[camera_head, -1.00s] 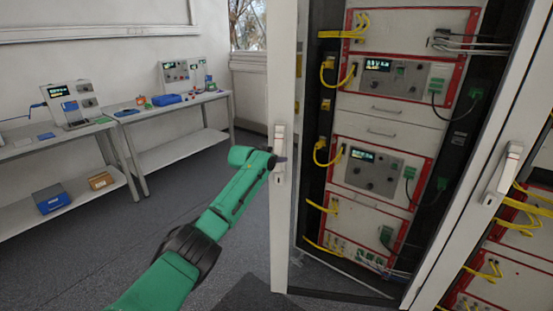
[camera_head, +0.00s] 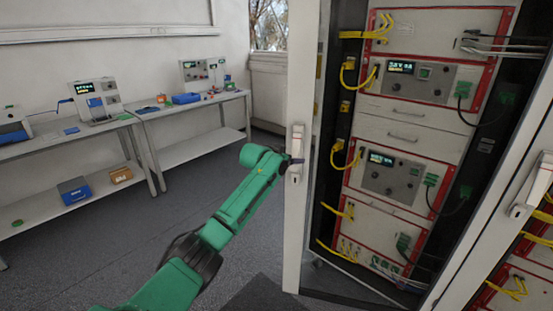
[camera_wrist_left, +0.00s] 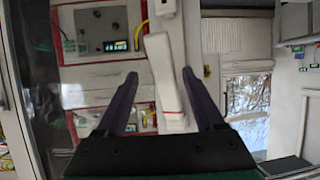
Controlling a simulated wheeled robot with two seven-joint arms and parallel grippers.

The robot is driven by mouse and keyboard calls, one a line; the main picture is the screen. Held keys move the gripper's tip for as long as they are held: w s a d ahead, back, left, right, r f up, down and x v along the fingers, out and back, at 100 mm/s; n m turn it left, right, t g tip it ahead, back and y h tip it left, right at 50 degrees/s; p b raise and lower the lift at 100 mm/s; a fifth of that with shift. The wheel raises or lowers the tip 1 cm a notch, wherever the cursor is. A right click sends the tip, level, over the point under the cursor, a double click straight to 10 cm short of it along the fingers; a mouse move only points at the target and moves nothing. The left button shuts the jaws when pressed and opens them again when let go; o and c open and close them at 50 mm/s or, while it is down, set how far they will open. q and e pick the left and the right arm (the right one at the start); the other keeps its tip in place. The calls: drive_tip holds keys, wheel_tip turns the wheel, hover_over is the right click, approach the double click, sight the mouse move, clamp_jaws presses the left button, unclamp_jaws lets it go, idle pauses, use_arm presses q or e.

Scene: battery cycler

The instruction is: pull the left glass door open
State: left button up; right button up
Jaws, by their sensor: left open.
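The left glass door (camera_head: 301,215) stands ajar, swung out from the cabinet, its white frame seen nearly edge-on in the head view. Its white handle (camera_head: 297,141) is on the near side of the frame. My left gripper (camera_head: 294,162) is at this handle, at the end of the green arm. In the left wrist view the open dark fingers (camera_wrist_left: 160,74) lie on either side of the white handle (camera_wrist_left: 163,62), with gaps visible. Whether a finger touches the handle I cannot tell. My right gripper is not in view.
The cabinet holds red-edged instrument units (camera_head: 415,82) with yellow cables (camera_head: 366,33). The right door (camera_head: 500,220) with its own white handle (camera_head: 532,187) stands at the right. Benches (camera_head: 190,107) with devices line the left wall. The grey floor (camera_head: 120,245) between is clear.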

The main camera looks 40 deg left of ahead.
use_arm(q)
drive_tip(key=b+v, duration=0.3)
drive_tip(key=v, duration=0.9)
drive_tip(key=shift+b, duration=0.4)
